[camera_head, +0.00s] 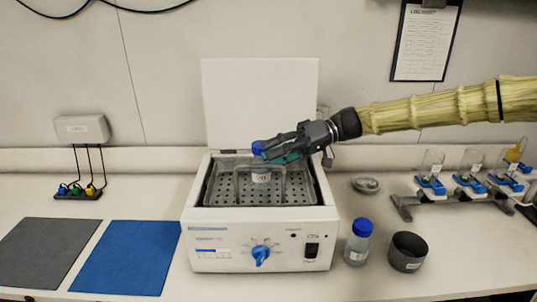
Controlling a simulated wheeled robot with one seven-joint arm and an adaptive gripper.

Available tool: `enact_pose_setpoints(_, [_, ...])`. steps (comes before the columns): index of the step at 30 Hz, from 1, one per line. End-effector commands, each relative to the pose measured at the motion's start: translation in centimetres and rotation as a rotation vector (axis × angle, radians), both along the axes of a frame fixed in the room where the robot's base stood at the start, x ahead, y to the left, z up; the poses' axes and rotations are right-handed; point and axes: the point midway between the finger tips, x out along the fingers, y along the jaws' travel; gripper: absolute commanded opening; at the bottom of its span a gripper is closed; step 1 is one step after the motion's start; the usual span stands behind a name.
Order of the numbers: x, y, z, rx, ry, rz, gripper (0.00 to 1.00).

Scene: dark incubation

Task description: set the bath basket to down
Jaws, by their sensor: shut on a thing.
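The bath is a white box (208,252) with a blue knob on its front and its lid (262,95) standing open behind. The bath basket (298,187), a grey perforated tray with an upright frame, sits within the bath's opening. A small pale label marked with digits (261,177) shows at its middle. My gripper (267,150) reaches in from the right, over the basket's middle. It is shut at the top of the frame, by a blue piece (258,147) that looks like the basket's grip. The exact contact is hidden by the fingers.
A blue-capped bottle (358,243) and a dark cup (407,251) stand right of the bath. A rack with several clear vessels (430,199) is farther right. Blue (127,258) and grey (48,252) mats lie flat at the left. My arm spans the upper right.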

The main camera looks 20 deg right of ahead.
Motion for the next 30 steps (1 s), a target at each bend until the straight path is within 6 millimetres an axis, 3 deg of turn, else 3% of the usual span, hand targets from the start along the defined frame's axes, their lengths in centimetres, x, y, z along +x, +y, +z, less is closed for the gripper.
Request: enact_pose_setpoints(30, [0.3, -5.3, 1.3, 0.001, 0.000, 0.000, 0.32])
